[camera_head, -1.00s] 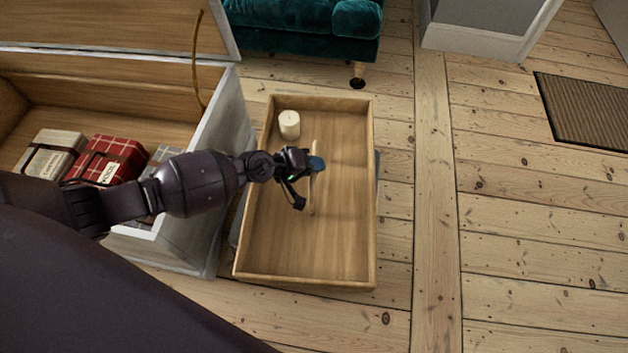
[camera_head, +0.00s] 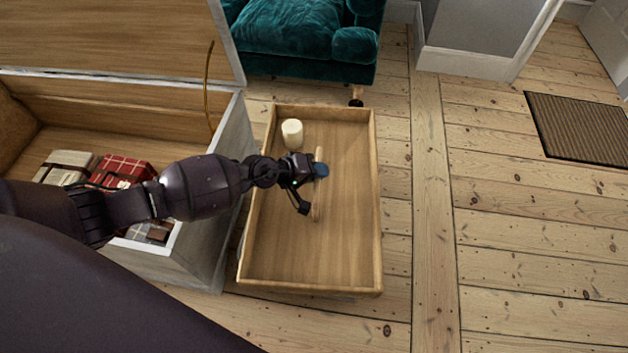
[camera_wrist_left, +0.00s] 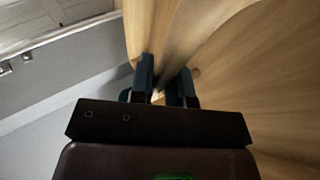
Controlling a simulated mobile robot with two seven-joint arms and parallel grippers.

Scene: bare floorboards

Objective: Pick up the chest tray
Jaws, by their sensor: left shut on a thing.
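A white candle (camera_head: 292,133) stands inside the tray's far left corner. My right gripper is out of view.
The open white chest (camera_head: 205,247) stands to the left, holding red (camera_head: 124,170) and pale (camera_head: 68,165) wrapped parcels. A teal velvet sofa (camera_head: 305,38) is behind the tray. Floor to the right is free up to a brown doormat (camera_head: 583,127).

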